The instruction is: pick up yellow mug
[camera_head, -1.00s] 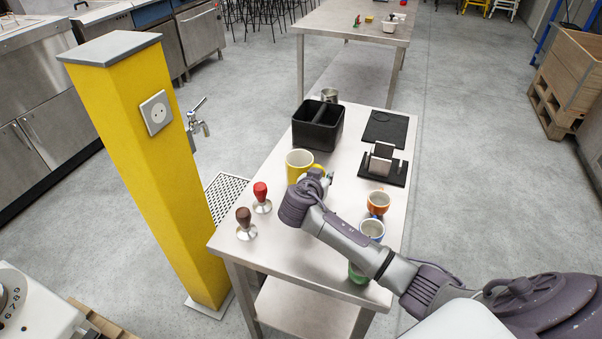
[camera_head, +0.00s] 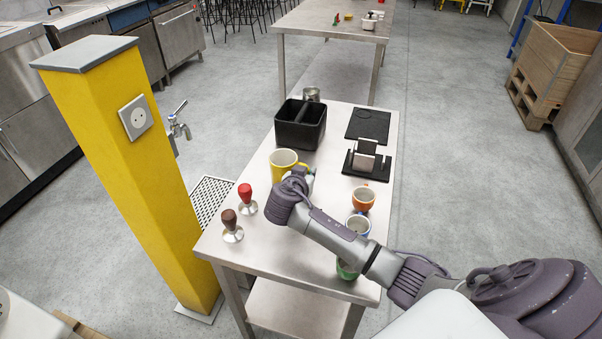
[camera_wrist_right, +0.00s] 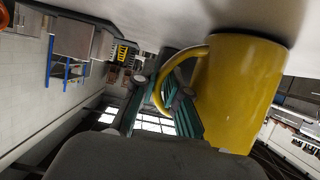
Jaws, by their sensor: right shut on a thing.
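The yellow mug (camera_head: 279,166) is on the steel table, left of the middle, partly covered by my right gripper in the head view. In the wrist view the mug (camera_wrist_right: 241,92) fills the right side, its handle between the green-padded fingers. My right gripper (camera_head: 305,180) is shut on the handle, and its fingers also show in the wrist view (camera_wrist_right: 166,98). The mug looks upright; I cannot tell whether its base touches the table. My left gripper is not in view.
A black two-part bin (camera_head: 300,124) stands behind the mug. Red-topped (camera_head: 246,198) and brown-topped (camera_head: 231,226) tampers stand at left. An orange cup (camera_head: 362,199), a blue-rimmed cup (camera_head: 357,225) and a green cup (camera_head: 345,269) line the right side, near or under my arm. A yellow pillar (camera_head: 130,180) stands left.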

